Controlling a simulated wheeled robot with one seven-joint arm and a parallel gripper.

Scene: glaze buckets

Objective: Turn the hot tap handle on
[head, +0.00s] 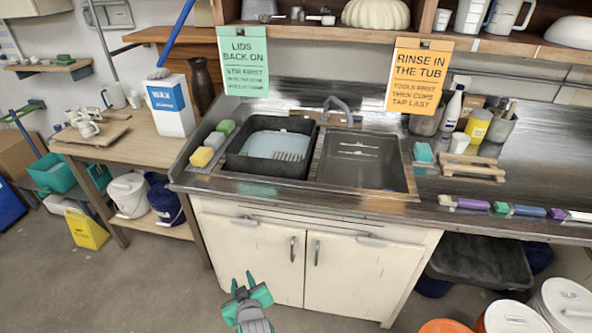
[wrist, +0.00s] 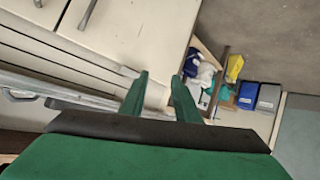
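The tap (head: 338,106) is a grey curved spout at the back of the sink, between the black tub and the bare basin. Its hot handle is too small to make out, and the tap does not show in the wrist view. My gripper (head: 241,281) is green with a grey wrist, low in front of the white cabinet and well below the counter. In the wrist view my gripper (wrist: 160,84) has its two green fingers apart with nothing between them. It is far from the tap and touches nothing that I can see.
A black tub (head: 235,162) with pale water fills the left of the sink; the basin (head: 365,165) is on the right. Sponges (head: 203,157) lie left of the tub. Brushes (head: 520,210) lie along the counter's right front. Buckets (head: 511,318) stand at lower right. Floor before the cabinet is clear.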

